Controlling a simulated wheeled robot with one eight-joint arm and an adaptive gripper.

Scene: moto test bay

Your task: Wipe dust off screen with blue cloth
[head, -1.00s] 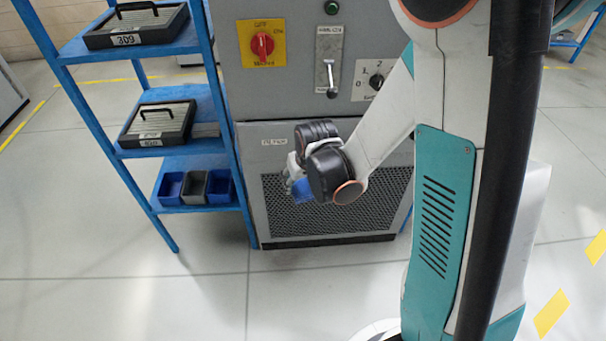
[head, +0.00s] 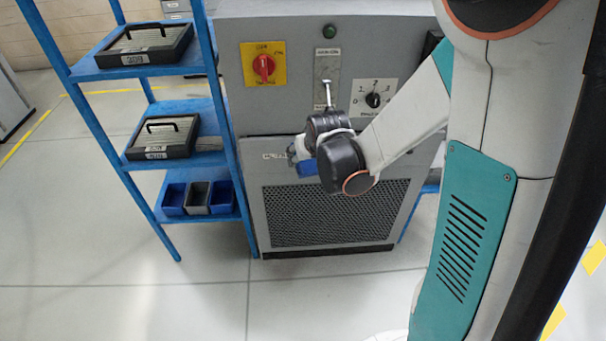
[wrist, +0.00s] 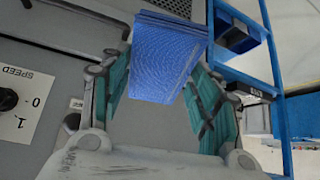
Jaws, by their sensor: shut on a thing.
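The screen (head: 325,214) is a dark mesh panel low on the front of a grey cabinet. Dust on it is too small to tell. The blue cloth (head: 307,169) shows in the head view and as a folded, textured piece in the wrist view (wrist: 166,58). My gripper (head: 296,155) is shut on the cloth, which sits between its teal fingers in the wrist view (wrist: 163,82). In the head view the gripper and cloth appear just above the screen's upper left part. My wrist hides much of the gripper. I cannot tell whether the cloth touches the cabinet.
The cabinet carries a red rotary switch (head: 263,66), a lever (head: 327,92), a black dial (head: 373,99) and a green button (head: 329,31). A blue shelf rack (head: 228,140) stands close on the left, with black handled cases (head: 163,139) and small bins (head: 197,197). The floor in front is clear.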

